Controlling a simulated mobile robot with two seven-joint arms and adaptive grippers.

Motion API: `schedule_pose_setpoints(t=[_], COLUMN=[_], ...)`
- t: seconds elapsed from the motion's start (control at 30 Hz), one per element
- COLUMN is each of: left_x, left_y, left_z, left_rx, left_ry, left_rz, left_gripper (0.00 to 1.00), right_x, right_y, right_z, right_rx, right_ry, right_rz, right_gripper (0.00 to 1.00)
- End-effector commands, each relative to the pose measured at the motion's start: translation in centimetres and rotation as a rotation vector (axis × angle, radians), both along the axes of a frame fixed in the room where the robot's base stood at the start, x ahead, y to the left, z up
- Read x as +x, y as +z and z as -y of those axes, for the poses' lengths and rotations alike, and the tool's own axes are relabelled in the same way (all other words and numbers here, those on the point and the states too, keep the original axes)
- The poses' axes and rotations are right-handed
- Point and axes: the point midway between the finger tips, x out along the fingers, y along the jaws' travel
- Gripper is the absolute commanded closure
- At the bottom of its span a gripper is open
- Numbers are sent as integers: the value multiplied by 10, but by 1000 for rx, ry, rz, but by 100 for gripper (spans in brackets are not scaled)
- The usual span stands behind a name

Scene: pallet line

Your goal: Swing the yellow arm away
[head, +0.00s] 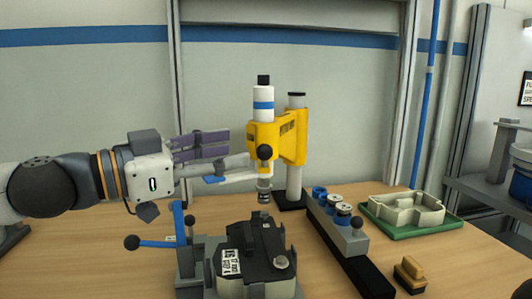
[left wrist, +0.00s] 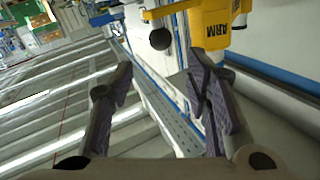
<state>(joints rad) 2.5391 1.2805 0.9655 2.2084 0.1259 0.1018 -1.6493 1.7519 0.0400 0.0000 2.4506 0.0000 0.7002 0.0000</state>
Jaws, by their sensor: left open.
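The yellow arm (head: 291,140) stands on a grey post above the bench and carries a white tool head with a blue band (head: 263,104). A black ball knob (head: 264,152) is on its front. In the left wrist view the yellow arm (left wrist: 213,24), lettered "ARM", is at the top, with the black knob (left wrist: 160,39) to its left. My left gripper (head: 239,150) is open and empty, just left of the knob. In the left wrist view its spread fingers (left wrist: 162,82) show the knob beyond the gap, apart from them. My right gripper is not in view.
A black and grey fixture (head: 258,253) with a blue lever (head: 158,244) stands below the tool head. A grey block with several round parts (head: 338,217) is to its right. A green tray (head: 432,227) holds a pale casting. A yellow-brown handled block (head: 410,272) lies front right.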

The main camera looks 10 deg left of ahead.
Motion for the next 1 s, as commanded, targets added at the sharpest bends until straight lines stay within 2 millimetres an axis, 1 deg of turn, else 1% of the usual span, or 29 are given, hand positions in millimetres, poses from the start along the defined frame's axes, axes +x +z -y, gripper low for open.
schedule_pose_setpoints(t=[0.03,0.1,0.2,0.3,0.43,0.67,0.7,0.77,0.8,0.87,1.0], left_x=[20,32,45,54,58,58,58,58,58,58,58], left_y=[-31,-29,-23,-18,-14,-13,-13,-13,-13,-13,-13], left_z=[11,24,38,47,52,52,52,52,52,52,52], left_rx=[4,2,1,1,0,0,0,0,0,0,0], left_ry=[-3,-4,-3,-1,-1,0,0,0,0,0,0], left_rz=[-46,-44,-35,-27,-24,-21,-21,-21,-21,-22,-22], left_gripper=[56,56,56,56,56,56,65,79,88,100,100], right_x=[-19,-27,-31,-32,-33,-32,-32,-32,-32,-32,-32], right_y=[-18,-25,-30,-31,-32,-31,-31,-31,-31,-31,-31], right_z=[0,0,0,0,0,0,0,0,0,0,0], right_rx=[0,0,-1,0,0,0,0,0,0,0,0], right_ry=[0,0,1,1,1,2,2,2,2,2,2], right_rz=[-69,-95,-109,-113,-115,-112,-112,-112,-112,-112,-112], right_gripper=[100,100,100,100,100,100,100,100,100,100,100])
